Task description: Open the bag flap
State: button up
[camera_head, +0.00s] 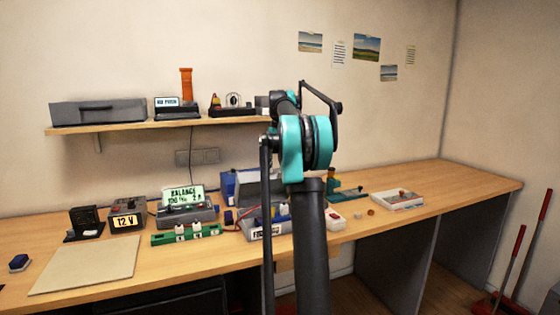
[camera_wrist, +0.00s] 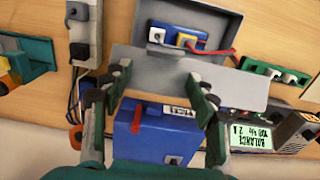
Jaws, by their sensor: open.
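The grey bag (camera_wrist: 225,22) lies on the bench, and a blue pack with a red lead shows inside it in the wrist view. Its grey flap (camera_wrist: 190,75) stands away from the opening on the side nearer my gripper. In the head view the bag (camera_head: 262,232) has a label on its front, and the raised grey flap (camera_head: 262,192) is partly hidden by my arm. My gripper (camera_wrist: 160,76) is open, with its fingertips at the flap's near edge; I cannot tell whether they touch it. In the head view my gripper is hidden behind my arm.
A blue box (camera_wrist: 150,135) stands behind the flap, below the space between my fingers. The balance charger (camera_head: 185,208) and a green rail (camera_head: 187,234) are left of the bag. A grey power strip (camera_wrist: 84,35) lies on its other side. A flat board (camera_head: 85,264) lies far left.

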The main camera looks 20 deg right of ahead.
notch_tip(320, 180, up, 12)
jog(key=shift+w, duration=0.15)
dwell(0.4)
jog(key=shift+f, duration=0.1)
dwell(0.3)
